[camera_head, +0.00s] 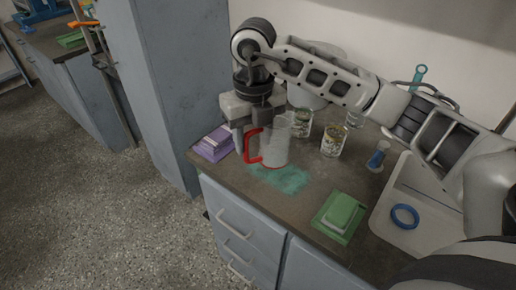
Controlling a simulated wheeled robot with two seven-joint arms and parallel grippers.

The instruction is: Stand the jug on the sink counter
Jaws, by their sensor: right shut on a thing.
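The jug (275,143) is a clear vessel with a red handle and a red base line. It is upright over the brown sink counter (290,212), above or on a teal patch; I cannot tell whether its base touches. My right gripper (244,147) comes down from above at the jug's left side and is shut on the red handle. Its fingers partly hide the handle's top. My left gripper is not in view.
Two glass beakers with contents, one of them here (334,140), stand right of the jug. A purple stack (213,144) lies at the left edge.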

